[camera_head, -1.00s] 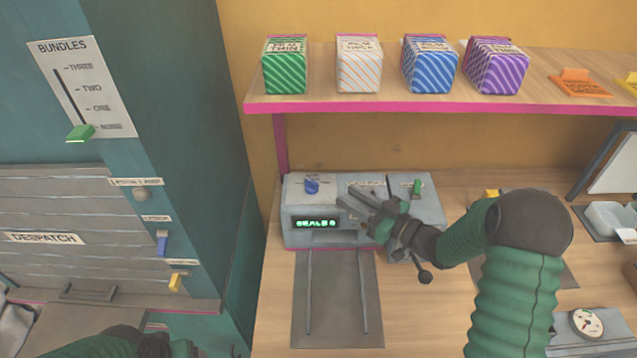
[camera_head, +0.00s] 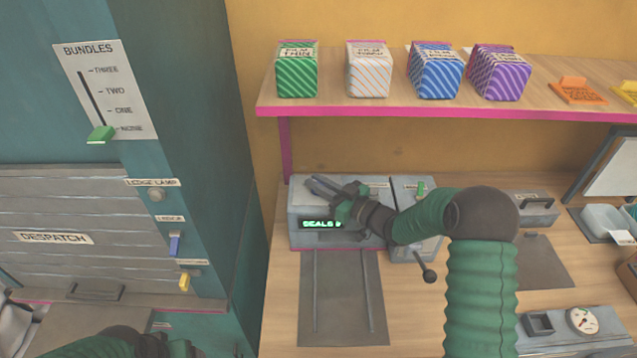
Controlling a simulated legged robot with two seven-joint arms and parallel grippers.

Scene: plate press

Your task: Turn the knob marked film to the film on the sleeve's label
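The grey sealing machine (camera_head: 300,236) stands on the bench under the shelf, with a lit green display (camera_head: 321,224) that starts with "SEALS". My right gripper (camera_head: 322,187) is over the left part of its top, where the blue knob was seen; the knob is now hidden behind the fingers. I cannot tell whether the fingers touch or grip it. Four-sided striped packs stand on the shelf: green (camera_head: 297,76) labelled film thin, white and orange (camera_head: 368,76), blue (camera_head: 435,78) and purple (camera_head: 498,78). My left gripper (camera_head: 180,349) is at the bottom edge, its fingers unclear.
A green lever (camera_head: 420,189) and a black-knobbed handle (camera_head: 429,274) are on the machine's right unit. A grey plate with rails (camera_head: 342,300) lies in front. The teal cabinet (camera_head: 190,120) with the despatch shutter is at left. The pink-edged shelf (camera_head: 400,109) overhangs behind.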

